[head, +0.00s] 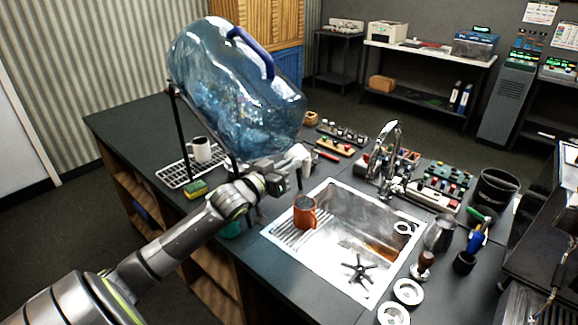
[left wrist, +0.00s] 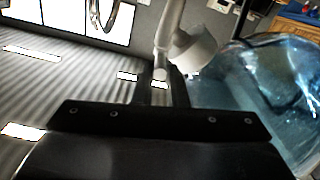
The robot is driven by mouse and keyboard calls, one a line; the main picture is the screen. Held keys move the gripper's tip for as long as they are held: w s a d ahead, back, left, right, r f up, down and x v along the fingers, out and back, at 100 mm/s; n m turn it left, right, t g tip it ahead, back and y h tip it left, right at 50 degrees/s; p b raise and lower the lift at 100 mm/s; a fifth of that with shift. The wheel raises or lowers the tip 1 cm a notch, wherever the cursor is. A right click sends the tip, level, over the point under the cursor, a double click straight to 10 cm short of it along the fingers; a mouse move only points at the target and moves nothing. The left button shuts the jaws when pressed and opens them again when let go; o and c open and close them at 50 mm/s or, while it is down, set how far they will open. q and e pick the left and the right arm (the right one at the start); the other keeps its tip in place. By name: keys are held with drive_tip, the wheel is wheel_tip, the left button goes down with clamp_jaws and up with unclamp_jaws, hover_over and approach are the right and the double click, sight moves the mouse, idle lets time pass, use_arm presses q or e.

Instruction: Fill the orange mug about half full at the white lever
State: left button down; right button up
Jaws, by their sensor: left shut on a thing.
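The orange mug (head: 305,213) stands upright on the ribbed drainboard at the left of the sink, handle to the right. Its contents cannot be made out. A big blue water bottle (head: 235,95) lies tilted on a black stand, with a white tap and lever (head: 299,157) at its lower end. My left gripper (head: 278,180) is at the tap, above and left of the mug. In the left wrist view the white lever (left wrist: 166,45) runs down between the fingers, which are shut on it. No water stream is visible. My right gripper is not in view.
The sink (head: 350,240) has a chrome faucet (head: 385,150) behind it and a black valve wheel (head: 360,268) inside. Cups and tools crowd the right side.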

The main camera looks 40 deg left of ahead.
use_arm(q)
drive_tip(key=c, duration=1.5)
unclamp_jaws()
drive_tip(key=shift+o, duration=0.2)
drive_tip(key=shift+s, duration=0.15)
drive_tip(key=s+a+p, duration=0.1)
drive_tip(key=s, duration=1.6)
drive_tip(key=shift+a+p, duration=0.3)
